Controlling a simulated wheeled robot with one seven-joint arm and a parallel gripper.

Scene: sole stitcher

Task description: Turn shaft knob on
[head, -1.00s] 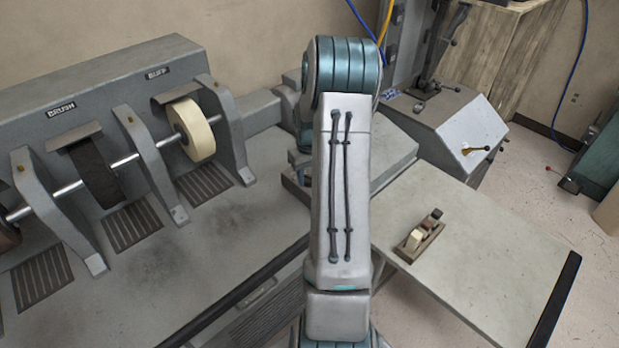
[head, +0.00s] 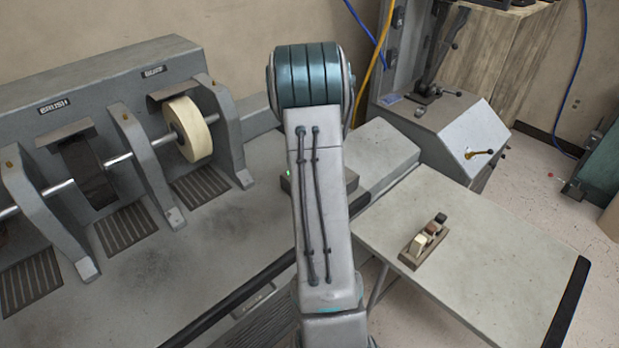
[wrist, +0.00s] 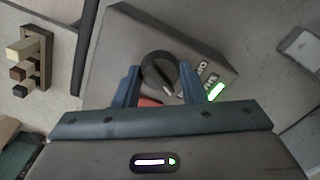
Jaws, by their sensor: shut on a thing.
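The dark round shaft knob (wrist: 160,72) sits on a grey control box (wrist: 122,40) in the wrist view. Printed lettering and a lit green lamp (wrist: 217,92) are beside it. A light mark on the knob faces the lower right. My gripper (wrist: 160,80) has one finger on each side of the knob and is shut on it. A red patch shows between the fingers, below the knob. In the head view, the control box is partly behind my arm, with its green lamp (head: 301,174) showing. The gripper and knob are hidden there.
A wooden holder with small blocks (head: 424,243) stands on the side table (head: 480,265). The machine with brush and buff wheels (head: 187,128) is at left. A grey machine with a brass lever (head: 480,154) is at back right.

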